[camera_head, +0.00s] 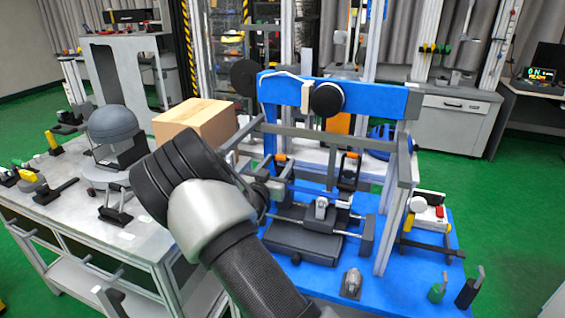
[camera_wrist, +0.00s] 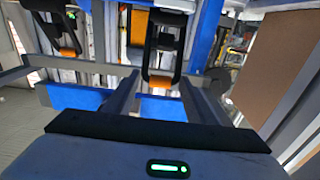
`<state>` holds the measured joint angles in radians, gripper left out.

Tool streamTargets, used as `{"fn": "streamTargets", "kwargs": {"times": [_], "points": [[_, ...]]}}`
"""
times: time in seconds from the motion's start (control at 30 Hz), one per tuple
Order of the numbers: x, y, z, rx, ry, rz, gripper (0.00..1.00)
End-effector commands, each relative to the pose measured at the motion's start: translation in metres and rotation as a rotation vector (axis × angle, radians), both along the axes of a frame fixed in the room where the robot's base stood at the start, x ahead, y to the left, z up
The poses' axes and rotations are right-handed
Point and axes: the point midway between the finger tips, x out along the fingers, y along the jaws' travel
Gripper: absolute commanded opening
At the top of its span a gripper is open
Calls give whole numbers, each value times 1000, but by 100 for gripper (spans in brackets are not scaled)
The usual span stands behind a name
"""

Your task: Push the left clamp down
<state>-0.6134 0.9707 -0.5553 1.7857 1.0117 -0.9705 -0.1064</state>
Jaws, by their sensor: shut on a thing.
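The left clamp (camera_head: 283,168) has a dark lever with an orange grip. It stands on the blue drop tower (camera_head: 272,100), just beyond my wrist in the head view. In the wrist view the left clamp (camera_wrist: 162,45) is a black loop with an orange end, in the middle between my fingers. My gripper (camera_wrist: 160,84) is shut on it; the exact contact is unclear. In the head view my own arm hides most of the gripper. The right clamp (camera_head: 350,168), also black with orange, stands apart to the right; it shows at the left in the wrist view (camera_wrist: 62,35).
A cardboard box (camera_head: 197,122) and a grey dome device (camera_head: 113,128) stand on the left table (camera_head: 150,240). Grey frame posts (camera_head: 392,215) flank the clamps. A red and white switch box (camera_head: 428,212) stands at the tower's right.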

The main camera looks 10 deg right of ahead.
Motion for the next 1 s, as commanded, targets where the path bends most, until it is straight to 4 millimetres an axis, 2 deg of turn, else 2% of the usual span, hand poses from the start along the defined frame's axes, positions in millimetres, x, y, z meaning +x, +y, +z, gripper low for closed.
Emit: {"fn": "streamTargets", "kwargs": {"times": [0.03,0.33,0.7,1.0], "points": [[-6,4,-22,10,31,3,10],[-21,14,-53,-26,-6,3,10],[-28,18,-76,-191,-265,2,10],[-28,18,-87,-268,-385,1,10]]}}
